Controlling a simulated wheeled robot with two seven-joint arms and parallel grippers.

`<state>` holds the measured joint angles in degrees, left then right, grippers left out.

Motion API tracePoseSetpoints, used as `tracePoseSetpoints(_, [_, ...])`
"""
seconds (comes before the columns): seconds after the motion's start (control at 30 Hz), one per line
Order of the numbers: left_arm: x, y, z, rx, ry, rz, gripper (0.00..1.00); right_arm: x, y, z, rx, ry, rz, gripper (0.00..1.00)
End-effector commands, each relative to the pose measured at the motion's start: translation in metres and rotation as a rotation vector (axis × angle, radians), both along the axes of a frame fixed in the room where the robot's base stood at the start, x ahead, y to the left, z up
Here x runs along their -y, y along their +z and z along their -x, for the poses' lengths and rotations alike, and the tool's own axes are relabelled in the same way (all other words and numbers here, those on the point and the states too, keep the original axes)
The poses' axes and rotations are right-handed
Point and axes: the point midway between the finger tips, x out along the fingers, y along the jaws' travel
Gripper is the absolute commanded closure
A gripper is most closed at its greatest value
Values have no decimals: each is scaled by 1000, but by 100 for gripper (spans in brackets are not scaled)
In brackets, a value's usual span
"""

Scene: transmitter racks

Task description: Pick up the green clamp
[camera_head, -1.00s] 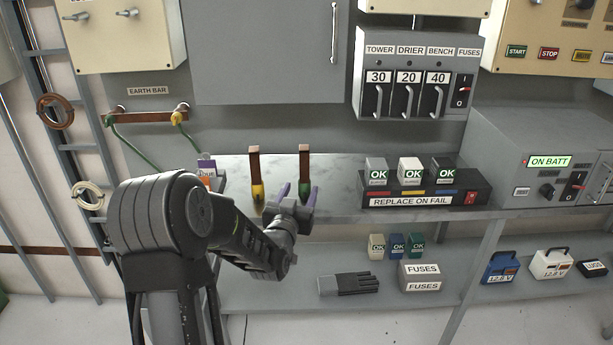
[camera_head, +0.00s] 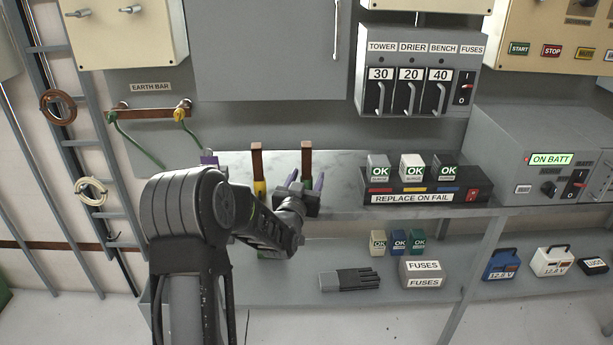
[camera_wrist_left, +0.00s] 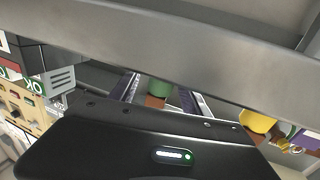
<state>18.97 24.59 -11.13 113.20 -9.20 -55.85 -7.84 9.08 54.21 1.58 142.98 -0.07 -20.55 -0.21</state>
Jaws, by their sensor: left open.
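The green clamp, with a brown upright bar (camera_head: 307,160) at its top, stands at the bench's front. Its green part is mostly hidden behind my left gripper in the head view. In the left wrist view its green body (camera_wrist_left: 160,88) shows between the two fingers, apart from both as far as I can see. My left gripper (camera_head: 306,182) is open, its purple-tipped fingers pointing at the clamp from the front, one on each side. The yellow clamp (camera_head: 259,187) stands just to the left and also shows in the left wrist view (camera_wrist_left: 258,121). My right gripper is not in view.
The bench edge (camera_head: 345,213) runs close to my left gripper. To the right stands a black module rack (camera_head: 425,198). An earth bar (camera_head: 150,115) with green cables hangs at the left.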

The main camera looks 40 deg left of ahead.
Motion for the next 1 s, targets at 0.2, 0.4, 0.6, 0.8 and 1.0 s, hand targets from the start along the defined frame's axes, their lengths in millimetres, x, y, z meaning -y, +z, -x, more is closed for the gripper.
tracePoseSetpoints(0.2, [-9, 0, -23, 0, 0, 0, 45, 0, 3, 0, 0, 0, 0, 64])
tracePoseSetpoints(0.4, [-10, 0, -24, 0, 0, 0, 45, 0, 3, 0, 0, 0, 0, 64])
tracePoseSetpoints(0.6, [-10, 0, -24, 0, 0, 0, 45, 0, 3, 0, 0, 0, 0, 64])
tracePoseSetpoints(0.8, [-10, 0, -24, 0, 0, 0, 45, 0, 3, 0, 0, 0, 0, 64])
tracePoseSetpoints(1.0, [-10, 0, -24, 0, 0, 0, 60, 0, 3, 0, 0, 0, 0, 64])
